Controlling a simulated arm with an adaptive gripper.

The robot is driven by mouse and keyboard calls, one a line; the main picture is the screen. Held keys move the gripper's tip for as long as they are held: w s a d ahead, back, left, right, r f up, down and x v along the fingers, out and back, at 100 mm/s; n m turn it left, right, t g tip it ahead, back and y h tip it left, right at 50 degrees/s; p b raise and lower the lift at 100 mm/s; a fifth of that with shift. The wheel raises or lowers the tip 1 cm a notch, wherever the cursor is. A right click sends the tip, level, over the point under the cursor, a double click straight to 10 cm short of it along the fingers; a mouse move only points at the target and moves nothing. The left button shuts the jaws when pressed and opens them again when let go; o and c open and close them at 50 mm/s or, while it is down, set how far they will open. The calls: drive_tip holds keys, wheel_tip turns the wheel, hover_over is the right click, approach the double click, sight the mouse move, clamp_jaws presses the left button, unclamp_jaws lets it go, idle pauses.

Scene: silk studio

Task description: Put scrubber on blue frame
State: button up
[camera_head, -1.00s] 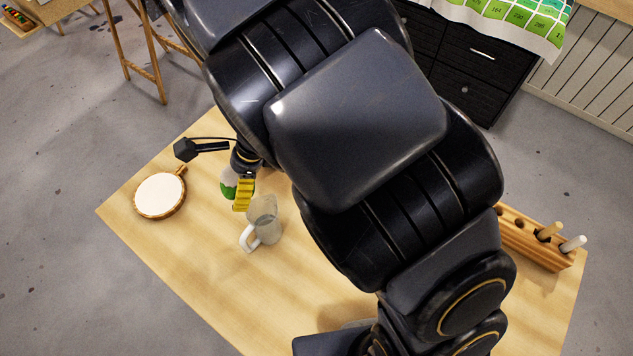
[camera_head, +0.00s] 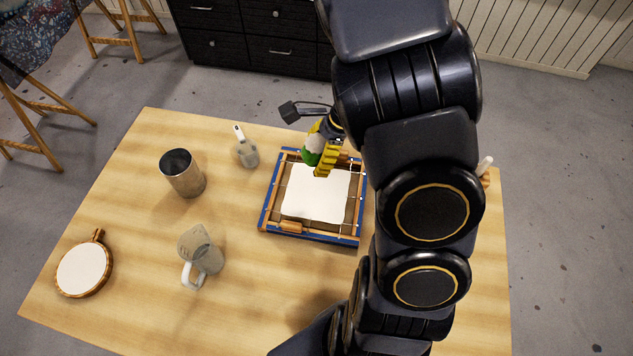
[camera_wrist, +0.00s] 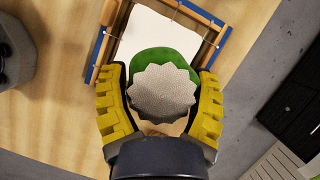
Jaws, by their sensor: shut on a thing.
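My gripper (camera_head: 325,160) is shut on the scrubber, which has a green part and a pale part (camera_head: 313,149) in the head view. In the wrist view the scrubber (camera_wrist: 163,92) shows a grey, ridged, textured end with green behind it, between the yellow fingers of my gripper (camera_wrist: 162,98). The blue frame (camera_head: 310,236) lies on the table with wooden bars and a white sheet (camera_head: 312,196) stretched inside. My gripper appears over the far part of the frame in the head view. The frame also shows in the wrist view (camera_wrist: 98,58). I cannot tell the scrubber's height above it.
A metal cup (camera_head: 183,174), a small grey bottle (camera_head: 246,150), a clear jug (camera_head: 202,258) and a round wooden hoop with a white face (camera_head: 84,270) stand or lie left of the frame. The table (camera_head: 140,220) is bare between them. My arm hides the right side.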

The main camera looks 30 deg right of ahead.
sight(312, 192)
wheel_tip(312, 192, down, 12)
drive_tip(key=shift+a+r, duration=0.1)
idle(0.5)
drive_tip(key=o, duration=0.9)
drive_tip(key=shift+f, duration=0.2)
